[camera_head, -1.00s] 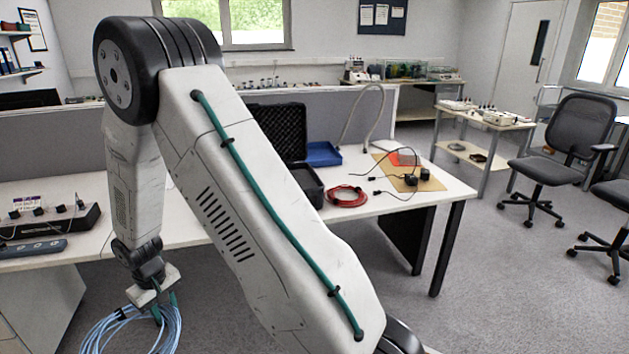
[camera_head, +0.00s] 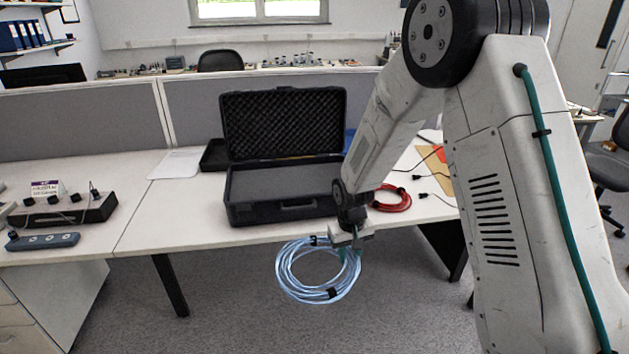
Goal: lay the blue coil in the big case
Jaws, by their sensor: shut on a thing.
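The blue coil (camera_head: 286,277) is a loop of pale blue cable with black ties. My gripper (camera_head: 349,252) is shut on the coil's upper right side, and the coil hangs in front of the table's front edge, over the floor. The big case (camera_head: 280,205) is black and stands open on the table, its foam-lined lid (camera_head: 284,124) raised at the back. The case is behind and a little above the coil in the picture. My arm hides part of the table to the right of the case.
A red cable coil (camera_head: 393,204) lies right of the case. A small black tray (camera_head: 214,156) and a white sheet (camera_head: 175,165) lie to its left. A black control box (camera_head: 63,211) and a grey power strip (camera_head: 43,241) sit far left. The tabletop (camera_head: 170,215) left of the case is clear.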

